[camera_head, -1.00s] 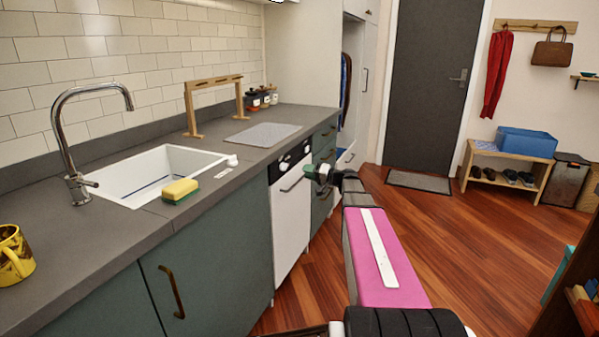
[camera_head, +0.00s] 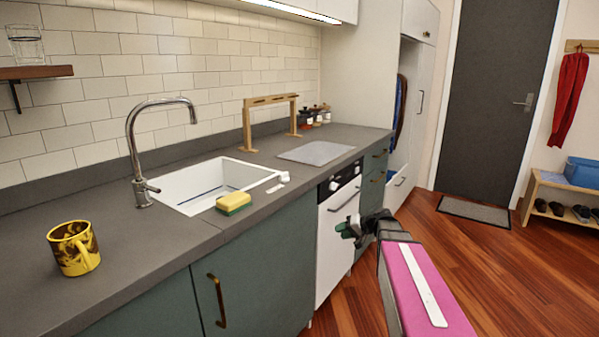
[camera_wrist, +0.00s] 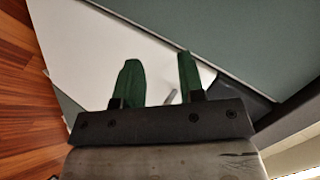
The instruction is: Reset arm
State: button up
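My gripper (camera_head: 352,228) is at the end of my pink arm, in front of the white dishwasher (camera_head: 334,240) below the counter. In the wrist view my gripper (camera_wrist: 156,82) shows two green fingers standing apart with nothing between them. The dishwasher's white front (camera_wrist: 85,50) lies beyond the fingers in that view.
The grey counter (camera_head: 130,265) holds a gold mug (camera_head: 74,248), a yellow sponge (camera_head: 233,203), a white sink (camera_head: 180,190) with a tap, and a wooden rack (camera_head: 247,125). Open wooden floor (camera_head: 480,270) lies to the right, toward a dark door (camera_head: 500,90).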

jog(key=s+f+g+h, duration=0.2)
jog(key=s+f+h, duration=0.3)
jog(key=s, duration=0.5)
jog(key=s+f+g+h, duration=0.3)
jog(key=s+f+h, duration=0.2)
jog(key=s, duration=0.6)
jog(key=shift+f+n+h, duration=0.3)
jog(key=shift+f, duration=0.2)
